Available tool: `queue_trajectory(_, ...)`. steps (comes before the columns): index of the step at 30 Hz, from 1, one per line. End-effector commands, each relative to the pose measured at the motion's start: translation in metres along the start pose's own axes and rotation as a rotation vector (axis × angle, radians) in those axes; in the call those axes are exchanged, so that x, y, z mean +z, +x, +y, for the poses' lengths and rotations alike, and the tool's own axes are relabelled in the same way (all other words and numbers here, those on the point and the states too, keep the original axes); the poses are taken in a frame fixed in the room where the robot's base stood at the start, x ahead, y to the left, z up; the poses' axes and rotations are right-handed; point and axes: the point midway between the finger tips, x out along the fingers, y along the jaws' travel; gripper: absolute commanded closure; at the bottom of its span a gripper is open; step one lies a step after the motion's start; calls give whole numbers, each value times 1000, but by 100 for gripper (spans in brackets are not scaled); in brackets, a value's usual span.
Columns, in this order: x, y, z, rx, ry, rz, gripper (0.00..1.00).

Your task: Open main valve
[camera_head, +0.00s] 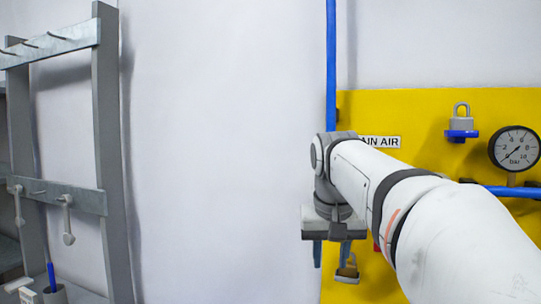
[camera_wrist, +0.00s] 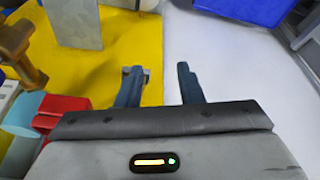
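My gripper (camera_head: 332,252) hangs in front of the lower left edge of the yellow panel, under the "AIN AIR" label (camera_head: 380,142). In the wrist view my gripper (camera_wrist: 160,85) has its two fingers apart, with nothing seen between them. A red part (camera_wrist: 62,112), perhaps the valve handle, lies left of the fingers, apart from them, beside a brass fitting (camera_wrist: 20,52) and a light-blue pipe end (camera_wrist: 22,116). In the head view my arm hides most of the valve area; only a sliver of red shows.
The yellow panel (camera_head: 430,115) carries a padlock with a blue collar (camera_head: 461,134) and a pressure gauge (camera_head: 514,149). A blue pipe (camera_head: 331,60) runs up the wall. A grey rack (camera_head: 108,150) stands left, with bare wall between.

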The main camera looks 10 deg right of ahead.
Motion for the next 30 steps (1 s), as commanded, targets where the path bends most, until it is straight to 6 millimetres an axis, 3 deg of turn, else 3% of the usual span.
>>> queue_trajectory(1, -24, -36, 7, 11, 36, 13, 66)
queue_trajectory(6, -70, -113, 28, 44, 147, 41, 66)
queue_trajectory(9, -84, -143, 37, 55, 194, 53, 66)
queue_trajectory(15, -98, -182, 50, 70, 260, 70, 66)
queue_trajectory(20, -102, -187, 54, 75, 280, 74, 66)
queue_trajectory(30, -103, -136, 59, 75, 282, 73, 66)
